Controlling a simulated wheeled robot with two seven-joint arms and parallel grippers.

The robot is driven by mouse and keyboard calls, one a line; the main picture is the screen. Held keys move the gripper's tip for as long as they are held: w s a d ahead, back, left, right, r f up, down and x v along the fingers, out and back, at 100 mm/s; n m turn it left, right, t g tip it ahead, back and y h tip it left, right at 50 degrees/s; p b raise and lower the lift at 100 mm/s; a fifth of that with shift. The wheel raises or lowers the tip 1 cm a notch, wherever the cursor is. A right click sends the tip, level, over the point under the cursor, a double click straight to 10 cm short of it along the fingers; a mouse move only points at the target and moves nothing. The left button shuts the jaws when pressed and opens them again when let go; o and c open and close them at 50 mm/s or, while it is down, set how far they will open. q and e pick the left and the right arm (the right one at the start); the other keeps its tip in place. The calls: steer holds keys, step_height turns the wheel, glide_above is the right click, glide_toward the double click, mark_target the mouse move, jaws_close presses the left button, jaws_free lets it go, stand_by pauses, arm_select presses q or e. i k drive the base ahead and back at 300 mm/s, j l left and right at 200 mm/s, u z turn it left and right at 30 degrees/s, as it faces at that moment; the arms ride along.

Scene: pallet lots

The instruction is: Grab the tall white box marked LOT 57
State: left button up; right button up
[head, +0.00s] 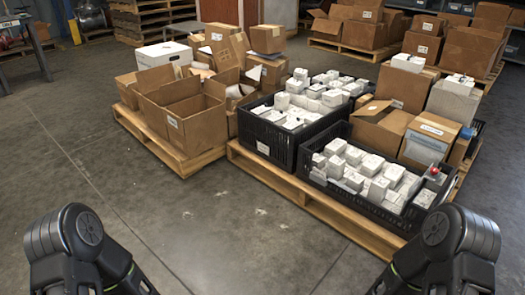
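No LOT 57 marking is readable from here, so I cannot tell which box is the one named. A wide white box (163,55) sits on top of the cartons on the left pallet. A pale, fairly tall box (452,103) stands at the back of the right pallet, with small white boxes on top. Many small white boxes (366,172) fill the front black crate (345,201), and more fill the black crate behind it (262,146). Only dark links of my two arms show at the lower left and lower right; neither gripper is in view.
Open brown cartons (190,125) crowd the left wooden pallet (186,163). The right wooden pallet (315,205) holds the crates and more cartons (428,140). Loaded pallets stand farther back. The concrete floor (200,230) in front of me is clear.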

mark_target(336, 167)
steer(key=i+l, duration=0.3)
steer(key=l, duration=0.15)
steer(key=i+l, duration=0.3)
steer(key=l, duration=0.15)
steer(key=i+l, duration=0.25)
steer(key=l, duration=0.2)
steer(key=i+l, duration=0.3)
steer(key=l, duration=0.15)
